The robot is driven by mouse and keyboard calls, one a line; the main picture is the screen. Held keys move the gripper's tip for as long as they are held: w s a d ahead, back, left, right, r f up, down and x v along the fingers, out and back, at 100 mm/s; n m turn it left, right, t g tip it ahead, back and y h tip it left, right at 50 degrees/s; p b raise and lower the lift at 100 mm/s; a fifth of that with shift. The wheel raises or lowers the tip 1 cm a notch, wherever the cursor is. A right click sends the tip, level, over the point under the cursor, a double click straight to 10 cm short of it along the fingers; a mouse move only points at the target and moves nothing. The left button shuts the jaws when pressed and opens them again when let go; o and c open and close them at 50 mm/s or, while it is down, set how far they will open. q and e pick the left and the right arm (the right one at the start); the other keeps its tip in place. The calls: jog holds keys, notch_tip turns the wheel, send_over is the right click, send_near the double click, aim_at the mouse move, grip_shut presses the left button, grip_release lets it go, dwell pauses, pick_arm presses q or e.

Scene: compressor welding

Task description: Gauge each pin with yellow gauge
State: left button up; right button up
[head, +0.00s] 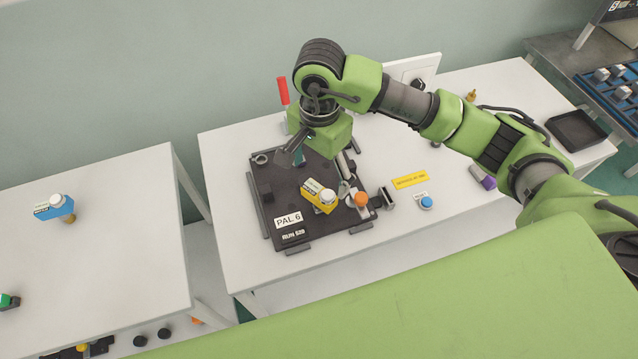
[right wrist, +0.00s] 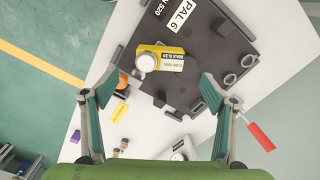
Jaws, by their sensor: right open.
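The yellow gauge (head: 318,198), with a white label and a pale round knob, lies on the dark pallet plate (head: 273,209) marked "PAL 6". In the right wrist view the yellow gauge (right wrist: 172,63) lies beyond the fingertips, near the middle. My right gripper (head: 296,156) is above the far part of the plate, behind the gauge. In the right wrist view the right gripper (right wrist: 157,84) has its fingers wide apart with nothing between them. Small rings and fittings sit on the plate; I cannot clearly tell which are pins. My left gripper is not in view.
A blue gauge (head: 57,207) stands on the left table. A red handle (head: 283,91) rises behind the plate. The left table is mostly clear.

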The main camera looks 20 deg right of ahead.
aim_at(319, 192)
notch_tip(319, 192, down, 8)
jog(key=shift+f+p, duration=0.1)
jog(key=shift+p, duration=0.8)
jog(key=c, duration=1.6)
jog(key=shift+r, duration=0.2)
jog(key=shift+r, duration=0.15)
jog(key=shift+r+p, duration=1.2)
jog(key=shift+r, duration=1.25)
